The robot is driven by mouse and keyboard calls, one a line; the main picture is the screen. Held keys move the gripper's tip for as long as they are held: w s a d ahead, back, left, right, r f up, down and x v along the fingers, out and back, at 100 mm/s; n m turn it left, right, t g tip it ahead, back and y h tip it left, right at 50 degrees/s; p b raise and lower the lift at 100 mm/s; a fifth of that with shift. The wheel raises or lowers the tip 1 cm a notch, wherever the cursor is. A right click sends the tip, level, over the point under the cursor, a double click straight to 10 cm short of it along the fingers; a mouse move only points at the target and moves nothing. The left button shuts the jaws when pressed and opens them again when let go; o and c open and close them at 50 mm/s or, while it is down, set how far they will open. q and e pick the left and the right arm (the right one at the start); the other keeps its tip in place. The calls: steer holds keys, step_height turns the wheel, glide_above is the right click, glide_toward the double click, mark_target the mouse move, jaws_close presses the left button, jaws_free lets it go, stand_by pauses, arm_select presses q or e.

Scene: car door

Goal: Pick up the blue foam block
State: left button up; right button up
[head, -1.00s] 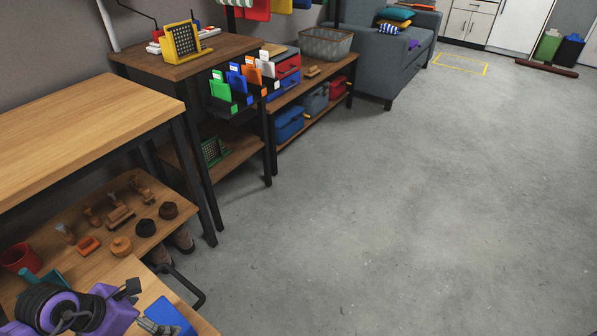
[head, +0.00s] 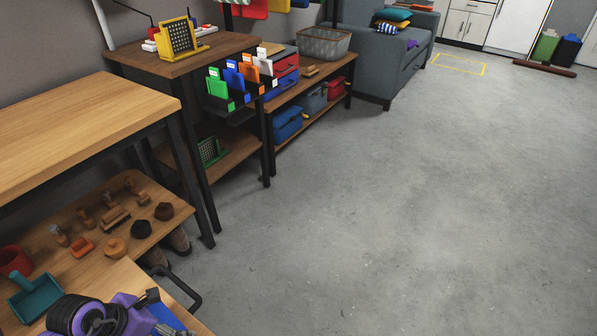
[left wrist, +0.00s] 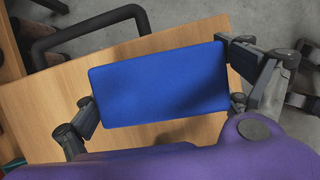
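The blue foam block (left wrist: 160,82) lies flat on a light wood surface (left wrist: 45,105) and fills the middle of the left wrist view. My left gripper (left wrist: 163,85) is open wide around it, with one finger at the block's left end and the other at its right end. Both fingers are very close to the ends; whether they touch is hard to tell. In the head view, my purple and black left gripper (head: 125,318) is at the bottom left and hides most of the block (head: 170,318). My right gripper is not in view.
A black bar handle (head: 185,290) rises at the surface's edge. A teal dustpan (head: 35,297) and red cup (head: 14,262) are left of the gripper. Stamps and brushes lie on the lower shelf (head: 150,190). The grey floor (head: 400,220) to the right is clear.

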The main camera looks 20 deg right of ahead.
arm_select(q)
steer(key=shift+c, duration=1)
